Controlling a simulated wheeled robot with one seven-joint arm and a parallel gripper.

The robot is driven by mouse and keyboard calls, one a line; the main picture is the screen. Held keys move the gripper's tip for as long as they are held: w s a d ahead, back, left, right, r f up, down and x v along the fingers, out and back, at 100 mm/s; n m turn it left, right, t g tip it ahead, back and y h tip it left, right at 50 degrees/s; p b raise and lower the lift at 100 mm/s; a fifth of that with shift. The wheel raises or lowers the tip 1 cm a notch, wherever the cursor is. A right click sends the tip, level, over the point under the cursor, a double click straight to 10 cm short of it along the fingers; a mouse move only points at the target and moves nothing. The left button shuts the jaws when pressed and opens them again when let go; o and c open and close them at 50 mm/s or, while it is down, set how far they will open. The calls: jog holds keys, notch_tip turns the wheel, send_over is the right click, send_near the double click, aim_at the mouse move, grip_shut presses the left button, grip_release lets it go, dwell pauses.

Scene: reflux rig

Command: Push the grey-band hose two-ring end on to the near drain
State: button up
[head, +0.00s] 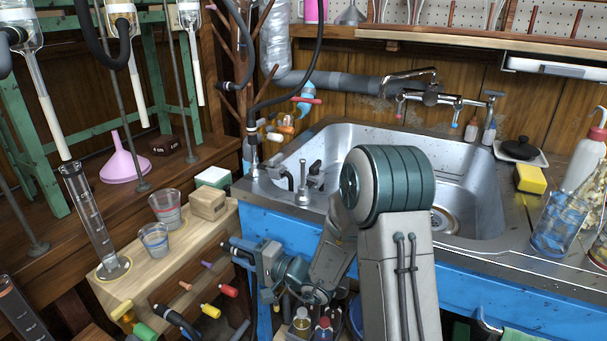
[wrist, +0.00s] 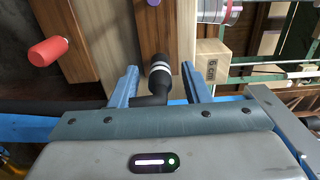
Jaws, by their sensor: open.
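My gripper (head: 243,254) is low in front of the sink's left end, beside the wooden block's right side. In the wrist view my gripper (wrist: 158,70) is open, with one blue finger on each side of a black hose end (wrist: 159,78). This end has two pale rings and points away from the palm. A gap shows between it and each finger. In the head view a dark hose end (head: 231,247) shows at the fingertips. Metal fittings (head: 303,184) stand on the sink's left rim; I cannot tell which is the near drain.
The wooden block (head: 180,252) carries a measuring cylinder (head: 92,222), two beakers and small boxes. Coloured pegs (head: 211,310) stick out of its front. Several bottles (head: 323,328) stand below my gripper. The sink's left basin (head: 325,150) looks empty.

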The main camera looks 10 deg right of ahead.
aim_at(244, 254)
grip_shut()
jog(key=shift+b+v, duration=0.95)
jog(key=shift+v, duration=2.05)
